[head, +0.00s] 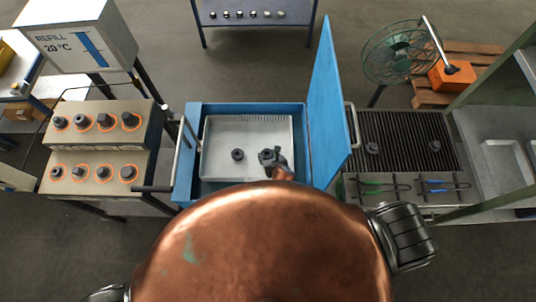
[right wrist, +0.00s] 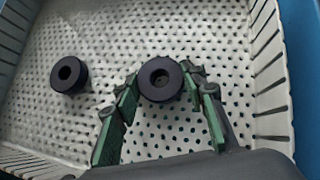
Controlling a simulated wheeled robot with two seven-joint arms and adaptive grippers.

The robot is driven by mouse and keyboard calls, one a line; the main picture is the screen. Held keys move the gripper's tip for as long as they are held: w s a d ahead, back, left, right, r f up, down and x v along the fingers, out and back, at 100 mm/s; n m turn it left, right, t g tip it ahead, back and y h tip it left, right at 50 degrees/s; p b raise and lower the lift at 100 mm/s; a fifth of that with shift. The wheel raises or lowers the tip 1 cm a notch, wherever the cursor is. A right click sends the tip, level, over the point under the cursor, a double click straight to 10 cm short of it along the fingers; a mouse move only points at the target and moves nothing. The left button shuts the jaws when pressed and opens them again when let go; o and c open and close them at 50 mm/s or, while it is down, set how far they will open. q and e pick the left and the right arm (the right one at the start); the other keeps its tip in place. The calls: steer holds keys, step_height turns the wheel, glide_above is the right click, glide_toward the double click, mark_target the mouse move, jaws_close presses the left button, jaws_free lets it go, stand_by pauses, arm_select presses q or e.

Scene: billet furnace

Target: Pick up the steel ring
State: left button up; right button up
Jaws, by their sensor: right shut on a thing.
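A dark steel ring (right wrist: 160,79) with a round hole sits between the fingertips of my right gripper (right wrist: 157,88), which is shut on it. In the head view, my right gripper (head: 270,157) is over the right half of a pale perforated tray (head: 222,124), and it largely hides the held ring. A second, similar dark ring (head: 237,155) lies apart on the tray to the left; it also shows in the right wrist view (right wrist: 69,74). I cannot tell whether the held ring still touches the tray. My left gripper is not in view.
The tray is in a blue box (head: 182,181) whose raised lid (head: 329,110) stands on its right. A stepped block (head: 91,160) with several dark pieces is at left. At right are a ribbed grate (head: 405,130) and tongs with green handles (head: 372,182) and blue handles (head: 437,181).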

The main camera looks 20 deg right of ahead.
steer(key=c, duration=0.6)
steer(key=shift+c, duration=0.3)
steer(key=shift+r, duration=0.2)
